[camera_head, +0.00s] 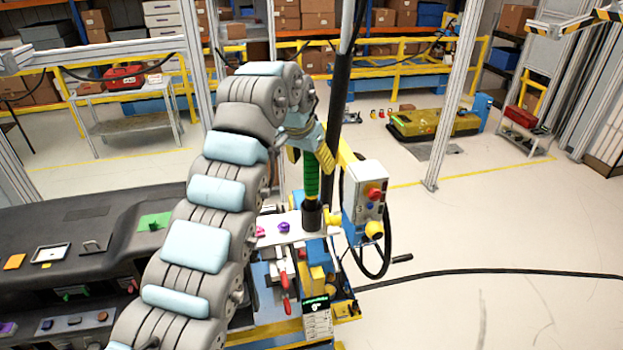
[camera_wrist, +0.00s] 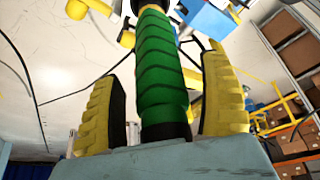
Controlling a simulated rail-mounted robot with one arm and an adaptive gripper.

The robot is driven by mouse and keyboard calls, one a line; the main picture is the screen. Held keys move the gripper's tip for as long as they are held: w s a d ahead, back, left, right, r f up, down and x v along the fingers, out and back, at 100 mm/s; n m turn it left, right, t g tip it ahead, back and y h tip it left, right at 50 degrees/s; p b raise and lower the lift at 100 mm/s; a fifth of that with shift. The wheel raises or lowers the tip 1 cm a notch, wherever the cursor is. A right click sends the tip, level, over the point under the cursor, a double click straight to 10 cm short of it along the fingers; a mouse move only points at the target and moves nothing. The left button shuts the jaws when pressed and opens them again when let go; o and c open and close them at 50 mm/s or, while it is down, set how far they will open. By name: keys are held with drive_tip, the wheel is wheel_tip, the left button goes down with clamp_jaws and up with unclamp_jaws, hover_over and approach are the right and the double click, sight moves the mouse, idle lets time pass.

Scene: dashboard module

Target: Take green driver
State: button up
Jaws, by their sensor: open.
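The green driver (camera_head: 312,178) stands upright with its black lower end at a dark holder (camera_head: 312,214) on the small workstation. It has a ribbed green grip and hangs near a black pole. My gripper (camera_head: 312,150) is at the upper part of the driver, its yellow fingers spread. In the wrist view the green driver (camera_wrist: 160,75) runs between the two yellow fingers of my gripper (camera_wrist: 160,105). The driver's top end is hidden by my gripper in the head view.
A grey control box (camera_head: 366,195) with red and yellow buttons stands just right of the driver. A white shelf (camera_head: 292,228) holds small pink and purple parts. The dark dashboard (camera_head: 90,225) lies at left. Open floor (camera_head: 500,230) is at right.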

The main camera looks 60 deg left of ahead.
drive_tip(key=c, duration=1.3)
drive_tip(key=shift+c, duration=0.3)
drive_tip(key=shift+r, duration=0.15)
